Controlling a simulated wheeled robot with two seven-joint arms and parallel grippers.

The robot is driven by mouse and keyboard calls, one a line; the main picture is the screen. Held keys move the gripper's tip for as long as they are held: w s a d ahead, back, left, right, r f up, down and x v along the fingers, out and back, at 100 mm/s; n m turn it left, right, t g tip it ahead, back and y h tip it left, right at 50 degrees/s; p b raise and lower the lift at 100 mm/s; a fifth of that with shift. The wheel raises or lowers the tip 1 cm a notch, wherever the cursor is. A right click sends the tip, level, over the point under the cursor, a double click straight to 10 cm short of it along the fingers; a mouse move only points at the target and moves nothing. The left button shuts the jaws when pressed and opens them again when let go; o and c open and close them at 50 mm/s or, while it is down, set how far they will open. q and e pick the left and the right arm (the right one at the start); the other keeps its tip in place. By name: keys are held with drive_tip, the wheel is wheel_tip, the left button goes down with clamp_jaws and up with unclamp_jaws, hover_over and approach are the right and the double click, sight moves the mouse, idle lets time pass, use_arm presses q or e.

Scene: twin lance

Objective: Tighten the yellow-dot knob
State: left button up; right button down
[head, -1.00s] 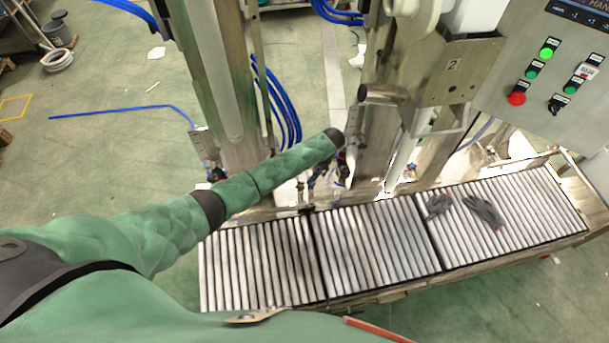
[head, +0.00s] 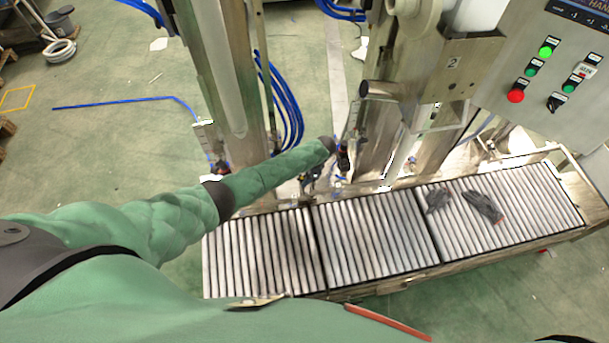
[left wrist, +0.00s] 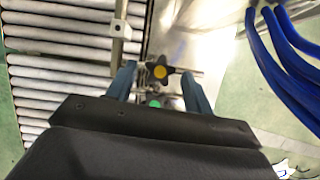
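The yellow-dot knob (left wrist: 160,72) is a black lobed knob with a yellow centre, seen in the left wrist view. It shows between the two blue-grey fingers of my left gripper (left wrist: 158,76), which are spread apart with visible gaps on both sides. I cannot tell how far the fingertips are from it in depth. A second knob with a green dot (left wrist: 153,103) shows just below it, partly hidden by the gripper body. In the head view my left arm reaches to the machine's lower frame, and the fingers are too small to make out. My right gripper is not in view.
A roller conveyor (head: 378,240) runs along the front, with dark gloves (head: 483,206) on its right section. Steel columns (head: 228,80) and blue hoses (head: 287,105) stand close to my left arm. A control panel (head: 560,75) is at upper right.

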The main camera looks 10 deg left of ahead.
use_arm(q)
drive_tip(key=c, duration=0.8)
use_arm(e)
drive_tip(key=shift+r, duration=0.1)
use_arm(q)
drive_tip(key=shift+r+m+t, duration=0.1)
drive_tip(key=shift+m+t, duration=0.2)
drive_tip(key=shift+m, duration=0.4)
drive_tip(key=m+t+p, duration=0.1)
drive_tip(key=m, duration=0.2)
drive_tip(key=shift+s, duration=0.2)
drive_tip(key=shift+m+t, duration=0.4)
drive_tip(key=shift+m, duration=0.3)
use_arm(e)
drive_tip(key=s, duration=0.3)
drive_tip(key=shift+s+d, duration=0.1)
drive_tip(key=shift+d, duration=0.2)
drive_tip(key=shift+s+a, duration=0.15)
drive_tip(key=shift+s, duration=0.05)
